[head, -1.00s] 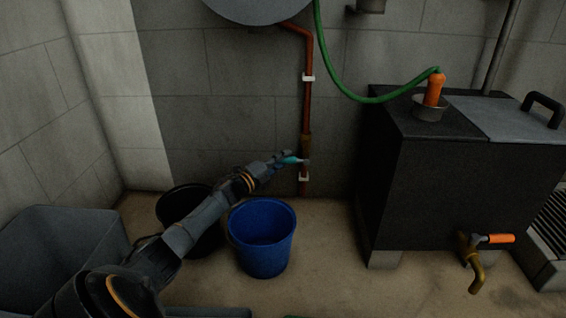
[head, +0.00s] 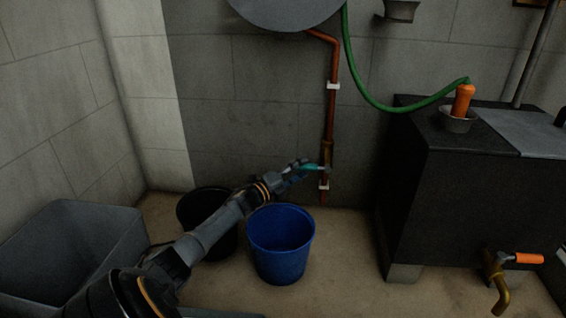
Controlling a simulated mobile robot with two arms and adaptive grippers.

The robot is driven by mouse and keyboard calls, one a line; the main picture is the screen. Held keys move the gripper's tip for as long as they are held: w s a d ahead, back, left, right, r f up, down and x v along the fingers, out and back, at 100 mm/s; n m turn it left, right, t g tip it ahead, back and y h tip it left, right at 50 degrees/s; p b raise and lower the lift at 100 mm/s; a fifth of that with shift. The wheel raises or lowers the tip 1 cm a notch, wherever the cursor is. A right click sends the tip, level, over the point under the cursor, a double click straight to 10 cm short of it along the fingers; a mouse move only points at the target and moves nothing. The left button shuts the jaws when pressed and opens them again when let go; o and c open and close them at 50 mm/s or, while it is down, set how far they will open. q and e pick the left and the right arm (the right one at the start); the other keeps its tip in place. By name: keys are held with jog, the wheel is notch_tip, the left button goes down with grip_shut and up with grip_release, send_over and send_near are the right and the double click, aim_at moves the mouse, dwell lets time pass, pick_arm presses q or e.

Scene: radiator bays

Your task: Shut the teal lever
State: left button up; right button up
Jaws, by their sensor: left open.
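The teal lever (head: 312,167) sits on a brass valve (head: 327,155) in the copper pipe on the back wall. It points left from the pipe, roughly level. My left gripper (head: 302,167) is open at the lever's left part, with its fingers close around or beside it; I cannot tell whether they touch it. The gripper hides the lever's left end. My right gripper is not in view.
A blue bucket (head: 281,262) stands below my left gripper, with a black bucket (head: 190,205) behind my arm. A grey bin (head: 110,245) is at left. A dark tank (head: 420,210) with an orange-handled tap (head: 528,258) stands at right.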

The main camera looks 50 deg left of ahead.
pick_arm(q)
jog(key=s+f, duration=0.1)
jog(key=s, duration=0.9)
jog(key=shift+a, duration=0.3)
